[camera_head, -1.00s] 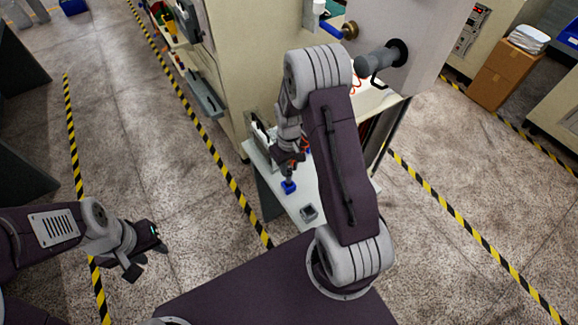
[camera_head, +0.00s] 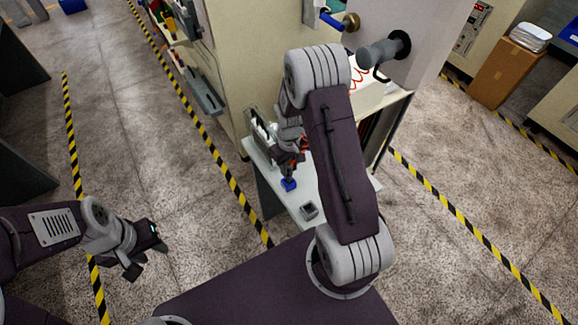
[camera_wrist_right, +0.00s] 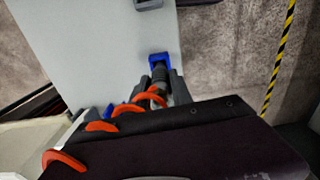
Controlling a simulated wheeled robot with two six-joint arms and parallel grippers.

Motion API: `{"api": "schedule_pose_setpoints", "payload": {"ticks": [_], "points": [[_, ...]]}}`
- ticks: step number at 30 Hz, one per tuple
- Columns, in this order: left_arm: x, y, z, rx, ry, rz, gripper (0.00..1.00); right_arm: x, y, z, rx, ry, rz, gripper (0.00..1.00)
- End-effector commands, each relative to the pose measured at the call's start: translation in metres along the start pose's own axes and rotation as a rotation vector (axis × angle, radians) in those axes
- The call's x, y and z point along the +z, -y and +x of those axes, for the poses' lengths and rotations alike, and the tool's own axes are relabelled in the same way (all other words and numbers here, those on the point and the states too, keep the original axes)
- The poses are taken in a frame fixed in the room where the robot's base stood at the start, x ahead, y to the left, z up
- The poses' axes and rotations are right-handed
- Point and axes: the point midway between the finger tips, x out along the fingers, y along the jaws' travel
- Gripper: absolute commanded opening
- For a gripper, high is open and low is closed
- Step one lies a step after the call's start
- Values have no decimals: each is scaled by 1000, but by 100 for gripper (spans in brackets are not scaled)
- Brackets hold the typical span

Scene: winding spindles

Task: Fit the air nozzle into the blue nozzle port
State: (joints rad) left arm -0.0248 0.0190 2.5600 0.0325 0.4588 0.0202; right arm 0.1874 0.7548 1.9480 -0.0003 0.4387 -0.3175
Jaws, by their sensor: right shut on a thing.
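The blue nozzle port (camera_head: 289,185) is a small blue block on the white bench top (camera_head: 303,194). It also shows in the right wrist view (camera_wrist_right: 160,58), just past the fingertips. My right gripper (camera_head: 288,167) is shut on the dark grey air nozzle (camera_wrist_right: 160,74) directly above the port. The nozzle's tip meets the blue port in the picture; how deep it sits is hidden. A red-orange coiled hose (camera_wrist_right: 126,109) runs beside the gripper. My left gripper (camera_head: 146,252) is open and empty over the floor at the left.
A small grey square holder (camera_head: 309,210) sits on the bench nearer to me. A large beige machine (camera_head: 238,70) rises behind the bench. A blue part (camera_wrist_right: 109,110) lies near the hose in the right wrist view. Bare bench lies left of the port there.

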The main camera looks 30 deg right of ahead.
Motion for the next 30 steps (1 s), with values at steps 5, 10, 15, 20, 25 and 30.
{"api": "schedule_pose_setpoints", "payload": {"ticks": [5,10,15,20,25,30], "points": [[0,0,4,0,0,0,36,0,0,6,0,0,0,0],[1,0,8,0,0,0,36,0,0,10,0,0,0,0],[1,0,11,0,0,0,36,0,0,14,0,0,0,0],[1,0,14,0,0,0,36,0,0,18,0,0,0,0],[2,0,17,0,0,0,36,0,0,22,0,0,0,0],[2,0,20,0,0,0,36,0,0,26,0,0,0,0]]}}
